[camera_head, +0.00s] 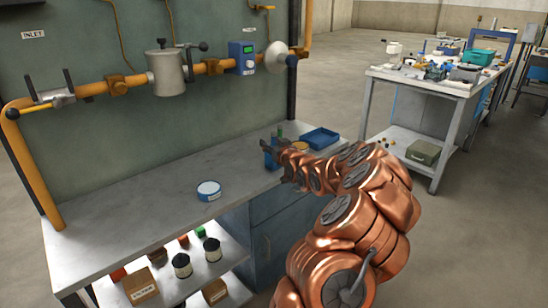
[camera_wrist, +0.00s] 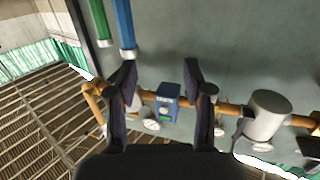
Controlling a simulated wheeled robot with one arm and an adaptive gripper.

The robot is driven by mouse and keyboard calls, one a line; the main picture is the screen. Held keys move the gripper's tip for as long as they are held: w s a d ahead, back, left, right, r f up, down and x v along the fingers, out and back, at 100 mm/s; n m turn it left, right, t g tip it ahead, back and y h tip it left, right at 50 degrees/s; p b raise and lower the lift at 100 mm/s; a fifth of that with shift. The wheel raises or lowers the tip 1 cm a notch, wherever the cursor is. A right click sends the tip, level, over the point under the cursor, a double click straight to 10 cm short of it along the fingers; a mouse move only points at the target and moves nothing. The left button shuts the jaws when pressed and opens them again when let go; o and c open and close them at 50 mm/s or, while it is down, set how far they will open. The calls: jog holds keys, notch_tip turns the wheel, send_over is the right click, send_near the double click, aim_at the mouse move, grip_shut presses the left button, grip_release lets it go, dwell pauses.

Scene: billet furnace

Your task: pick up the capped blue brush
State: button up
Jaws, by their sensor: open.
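In the wrist view, which is upside down, a blue rod-like thing (camera_wrist: 124,25), seemingly the blue brush, enters from the top edge and ends in a pale tip. That tip lies close to my left-hand finger in the picture; I cannot tell whether they touch. A green one (camera_wrist: 99,22) is beside it. My gripper (camera_wrist: 161,72) is open, with nothing seen between its fingers but the distant wall panel. In the head view my gripper (camera_head: 283,160) is over the bench's right part, beside a blue upright thing (camera_head: 268,156), partly hidden by it.
The grey bench (camera_head: 140,218) is mostly clear on the left, with a round white-and-blue container (camera_head: 209,190). A blue tray (camera_head: 321,138) is behind my gripper. A pipe with a blue meter (camera_head: 243,57) runs along the panel. A cluttered table (camera_head: 455,87) stands at the back right.

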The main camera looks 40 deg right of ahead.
aim_at(274, 137)
jog(key=shift+t+h, duration=0.3)
jog(key=shift+h, duration=0.1)
jog(key=shift+w+d+f, duration=0.25)
jog(key=shift+w+d, duration=0.65)
jog(key=shift+d, duration=0.15)
jog(key=shift+w+d+f, duration=0.25)
jog(key=shift+w+d, duration=0.7)
jog(key=shift+d, duration=0.05)
jog(key=shift+w+d+f, duration=0.25)
jog(key=shift+w+d, duration=0.65)
jog(key=shift+d, duration=0.15)
jog(key=shift+c, duration=0.4)
grip_shut()
